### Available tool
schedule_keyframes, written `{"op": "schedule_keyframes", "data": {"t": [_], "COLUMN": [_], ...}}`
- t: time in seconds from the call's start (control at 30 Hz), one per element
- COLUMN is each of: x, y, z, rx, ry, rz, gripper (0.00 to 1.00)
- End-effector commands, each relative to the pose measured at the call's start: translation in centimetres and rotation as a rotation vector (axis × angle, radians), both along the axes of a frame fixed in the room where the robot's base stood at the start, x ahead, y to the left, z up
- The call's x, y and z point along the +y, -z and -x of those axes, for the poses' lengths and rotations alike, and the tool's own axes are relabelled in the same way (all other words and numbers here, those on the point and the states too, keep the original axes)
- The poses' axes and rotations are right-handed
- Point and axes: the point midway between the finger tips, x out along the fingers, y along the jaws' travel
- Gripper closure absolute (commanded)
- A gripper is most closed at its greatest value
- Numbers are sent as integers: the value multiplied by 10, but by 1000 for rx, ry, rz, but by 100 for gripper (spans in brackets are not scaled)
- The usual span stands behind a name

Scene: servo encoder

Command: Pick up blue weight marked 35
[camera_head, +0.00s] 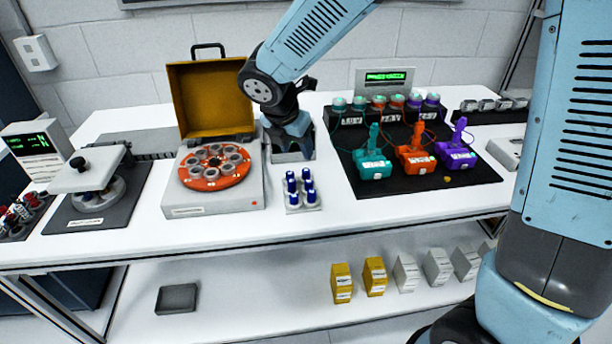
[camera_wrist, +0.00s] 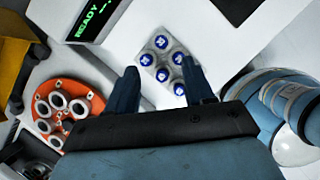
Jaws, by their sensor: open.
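Several blue-topped weights (camera_head: 301,186) stand upright in a small pale holder on the bench, right of the orange carousel. In the wrist view their round blue caps (camera_wrist: 162,75) carry small white markings, too small to read, so I cannot tell which one is 35. My gripper (camera_wrist: 160,68) is open and empty, with its two dark fingers on either side of the group in that view. The weights appear beyond the fingertips, apart from them. In the head view my gripper (camera_head: 292,152) is low over the bench, behind the weights and partly hidden by my wrist.
Left stands the orange carousel (camera_head: 214,167) with its raised yellow lid (camera_head: 208,97). Right is a black mat (camera_head: 345,178) with teal, orange and purple devices. A READY display (camera_wrist: 90,20) shows in the wrist view. The bench in front of the weights is clear.

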Motion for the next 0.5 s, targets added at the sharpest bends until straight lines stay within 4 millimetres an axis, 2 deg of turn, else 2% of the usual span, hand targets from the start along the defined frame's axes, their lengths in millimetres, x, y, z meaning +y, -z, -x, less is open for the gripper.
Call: {"op": "schedule_keyframes", "data": {"t": [0.03,0.2,0.5], "x": [-2,-6,-10], "y": [10,32,49], "z": [-3,-11,-18], "rx": [4,2,1], "ry": [2,3,3], "rz": [2,1,1], "gripper": [47,47,47]}}
